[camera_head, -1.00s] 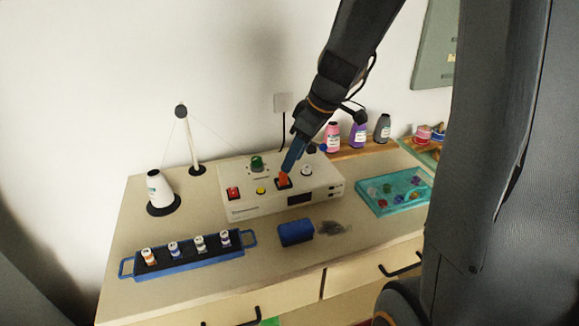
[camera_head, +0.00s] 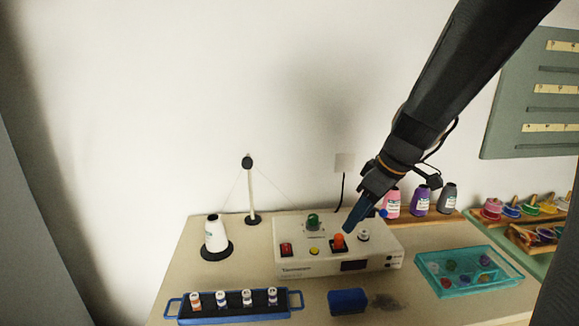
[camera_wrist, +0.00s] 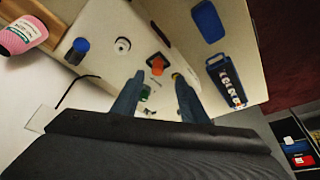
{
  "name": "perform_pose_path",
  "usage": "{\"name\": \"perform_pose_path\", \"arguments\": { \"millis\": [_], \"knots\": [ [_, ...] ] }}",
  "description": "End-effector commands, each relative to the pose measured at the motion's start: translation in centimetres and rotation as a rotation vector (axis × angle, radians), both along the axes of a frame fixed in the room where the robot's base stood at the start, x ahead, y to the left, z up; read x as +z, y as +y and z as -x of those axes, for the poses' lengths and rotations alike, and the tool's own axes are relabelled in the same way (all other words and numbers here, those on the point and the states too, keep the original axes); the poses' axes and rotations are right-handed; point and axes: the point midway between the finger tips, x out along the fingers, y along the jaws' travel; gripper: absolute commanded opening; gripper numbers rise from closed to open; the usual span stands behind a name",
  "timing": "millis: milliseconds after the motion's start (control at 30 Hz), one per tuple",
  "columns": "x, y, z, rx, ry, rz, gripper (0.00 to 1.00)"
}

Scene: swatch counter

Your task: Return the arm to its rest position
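My gripper (camera_head: 351,228) hangs from my arm at the upper right in the head view. Its blue fingers point down over the white control box (camera_head: 295,262), close to the orange switch (camera_head: 338,241) in the picture. In the wrist view, the two fingers of my gripper (camera_wrist: 160,77) stand apart with nothing between them. The orange switch (camera_wrist: 157,65) and the box's top (camera_wrist: 105,30) show beyond the tips, apart from them. My arm is extended forward over the counter.
A cone on a stand (camera_head: 215,236), a blue tray with small bottles (camera_head: 245,313), a blue block (camera_head: 347,301) and a teal tray (camera_head: 470,288) share the counter. Thread cones (camera_head: 421,200) stand behind on the right.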

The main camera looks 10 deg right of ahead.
Motion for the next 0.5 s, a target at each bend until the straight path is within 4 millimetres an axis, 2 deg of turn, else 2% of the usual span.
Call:
{"name": "perform_pose_path", "arguments": {
  "millis": [300,500],
  "knots": [
    [-4.5,1.9,6.9,-0.337,0.184,0.057,0.4],
    [-6.8,2.6,11.1,-0.568,0.243,0.098,0.4]
  ]
}}
